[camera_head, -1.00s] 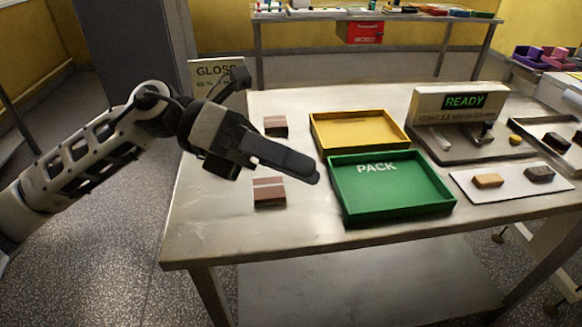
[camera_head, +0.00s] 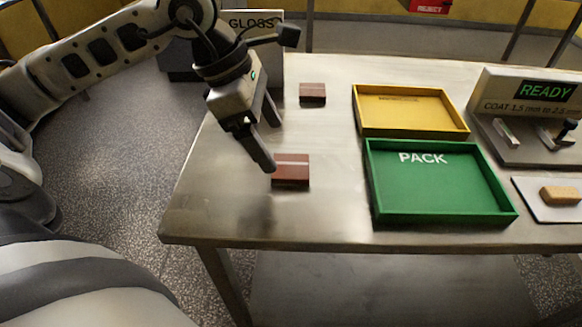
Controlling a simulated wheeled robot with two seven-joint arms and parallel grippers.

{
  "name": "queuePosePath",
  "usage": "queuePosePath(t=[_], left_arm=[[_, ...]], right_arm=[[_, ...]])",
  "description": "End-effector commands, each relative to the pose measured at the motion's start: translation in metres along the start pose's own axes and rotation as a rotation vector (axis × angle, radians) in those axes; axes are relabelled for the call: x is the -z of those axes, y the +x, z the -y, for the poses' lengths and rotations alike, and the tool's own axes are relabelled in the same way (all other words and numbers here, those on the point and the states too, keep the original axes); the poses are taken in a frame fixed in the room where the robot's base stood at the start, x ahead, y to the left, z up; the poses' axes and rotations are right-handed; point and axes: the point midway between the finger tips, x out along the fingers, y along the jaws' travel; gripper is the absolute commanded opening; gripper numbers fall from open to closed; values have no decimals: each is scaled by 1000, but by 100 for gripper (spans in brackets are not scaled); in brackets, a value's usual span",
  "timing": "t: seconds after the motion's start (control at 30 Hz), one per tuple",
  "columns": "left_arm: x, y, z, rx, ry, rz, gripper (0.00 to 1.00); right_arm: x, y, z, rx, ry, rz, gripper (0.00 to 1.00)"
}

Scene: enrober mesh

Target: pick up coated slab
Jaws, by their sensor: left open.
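A brown coated slab (camera_head: 291,171) with a pale stripe across it lies near the left part of the steel table. A second brown slab (camera_head: 312,93) lies farther back. My left gripper (camera_head: 272,147) points down and is open, just left of and above the nearer slab. One fingertip shows close to that slab's left edge; I cannot tell whether it touches. Nothing shows between the fingers. My right gripper is out of view.
A green PACK tray (camera_head: 441,217) stands right of the nearer slab, with a yellow tray (camera_head: 412,132) behind it. A READY unit (camera_head: 530,92) and a white board (camera_head: 533,205) with a tan block (camera_head: 560,194) are at the right. The table front (camera_head: 300,222) is clear.

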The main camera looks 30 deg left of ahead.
Motion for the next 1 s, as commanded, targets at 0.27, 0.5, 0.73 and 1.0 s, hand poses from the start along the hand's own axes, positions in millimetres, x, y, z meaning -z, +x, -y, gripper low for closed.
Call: queuePosePath(t=[0.27, 0.5, 0.73, 1.0], left_arm=[[-2, 26, 0, 7, 0, 0, 82], [-3, 55, -1, 2, 0, 1, 82], [-3, 57, -1, 1, 0, 2, 82], [-3, 57, -1, 1, 0, 2, 32]], right_arm=[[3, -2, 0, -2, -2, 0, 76], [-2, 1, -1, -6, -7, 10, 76], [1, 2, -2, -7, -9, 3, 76], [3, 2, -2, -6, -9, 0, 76]])
